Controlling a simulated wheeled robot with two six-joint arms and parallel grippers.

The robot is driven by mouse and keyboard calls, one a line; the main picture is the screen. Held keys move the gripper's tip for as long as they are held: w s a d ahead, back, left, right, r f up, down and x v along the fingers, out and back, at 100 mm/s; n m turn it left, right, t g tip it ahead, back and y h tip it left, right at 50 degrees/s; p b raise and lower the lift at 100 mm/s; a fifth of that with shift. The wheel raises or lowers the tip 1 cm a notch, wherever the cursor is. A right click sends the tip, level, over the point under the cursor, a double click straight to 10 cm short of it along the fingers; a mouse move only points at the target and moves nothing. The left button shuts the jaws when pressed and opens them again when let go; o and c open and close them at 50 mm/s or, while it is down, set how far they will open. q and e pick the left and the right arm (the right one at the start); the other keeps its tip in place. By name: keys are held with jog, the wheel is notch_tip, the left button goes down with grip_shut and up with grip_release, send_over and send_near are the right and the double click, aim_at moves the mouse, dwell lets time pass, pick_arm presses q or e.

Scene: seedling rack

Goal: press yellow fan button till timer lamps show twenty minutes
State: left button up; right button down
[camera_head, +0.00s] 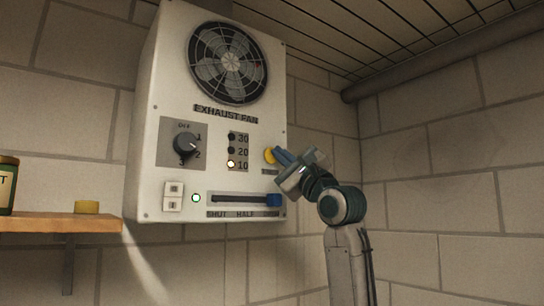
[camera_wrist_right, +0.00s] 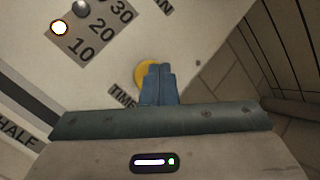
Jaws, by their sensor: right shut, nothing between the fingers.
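The white exhaust fan panel (camera_head: 165,100) hangs on the wall. Its yellow button (camera_head: 269,155) is at the right edge, and it also shows in the right wrist view (camera_wrist_right: 143,72), partly behind my fingers. My right gripper (camera_head: 280,157) is shut and empty, its blue fingertips (camera_wrist_right: 160,68) at the button. I cannot tell whether they touch or press it. The timer lamps stand in a column marked 30, 20 and 10. The lamp at 10 (camera_head: 231,164) is lit; the lamps at 20 (camera_head: 231,151) and 30 (camera_head: 232,138) are dark. My left gripper is not in view.
A dial (camera_head: 186,144), a lit green lamp (camera_head: 196,198), a rocker switch (camera_head: 173,196) and a slider with a blue knob (camera_head: 274,200) at its right end are on the panel. A wooden shelf (camera_head: 60,223) is at left. A pipe (camera_head: 440,55) runs along the ceiling.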

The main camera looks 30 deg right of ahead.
jog(key=shift+w, duration=0.4)
dwell(0.6)
jog(key=shift+s, duration=0.1)
jog(key=shift+s+b, duration=0.5)
jog(key=shift+s, duration=0.15)
jog(key=s+b, duration=0.2)
jog(key=s, duration=0.3)
jog(key=shift+d+b, duration=0.25)
jog(key=shift+b, duration=0.15)
